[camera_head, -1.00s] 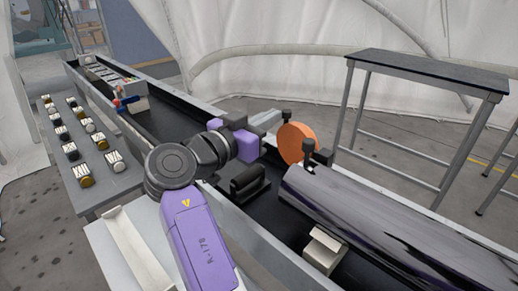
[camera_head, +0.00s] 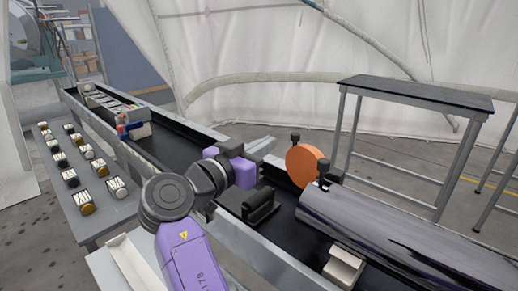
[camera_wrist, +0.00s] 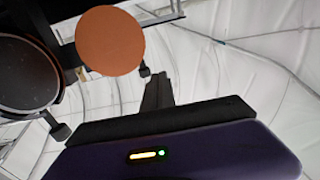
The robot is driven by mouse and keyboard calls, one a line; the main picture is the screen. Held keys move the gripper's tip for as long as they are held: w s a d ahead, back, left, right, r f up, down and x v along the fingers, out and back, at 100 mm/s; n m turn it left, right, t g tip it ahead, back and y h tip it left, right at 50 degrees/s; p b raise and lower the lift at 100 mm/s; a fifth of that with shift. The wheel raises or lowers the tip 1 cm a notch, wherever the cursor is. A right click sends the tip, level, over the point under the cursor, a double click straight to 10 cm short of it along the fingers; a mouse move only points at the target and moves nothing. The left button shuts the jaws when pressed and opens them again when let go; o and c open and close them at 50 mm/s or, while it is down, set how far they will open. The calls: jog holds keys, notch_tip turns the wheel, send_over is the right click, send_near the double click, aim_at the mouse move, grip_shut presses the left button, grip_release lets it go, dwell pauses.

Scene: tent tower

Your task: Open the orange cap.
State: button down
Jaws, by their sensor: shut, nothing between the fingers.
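The orange cap (camera_head: 303,164) is a round disc standing on edge near the left end of a long shiny dark cylinder (camera_head: 400,228). In the wrist view the cap (camera_wrist: 110,41) shows face-on, beside the cylinder's dark round end (camera_wrist: 25,75), and does not cover that end in this view. My gripper (camera_head: 266,146) is to the left of the cap, with a gap between them in the head view. In the wrist view its fingers (camera_wrist: 158,91) are together and empty, below and right of the cap. The cap's hinge is hard to make out.
The cylinder lies in a long dark trough (camera_head: 175,150) with metal walls. Black clamp knobs (camera_head: 323,168) stand close to the cap. A black block (camera_head: 260,205) sits in the trough below my gripper. A side table (camera_head: 75,190) holds several jars. An empty-topped table (camera_head: 415,93) stands behind.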

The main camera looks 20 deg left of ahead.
jog(key=s+a, duration=0.6)
jog(key=s, duration=0.2)
jog(key=shift+a, duration=0.15)
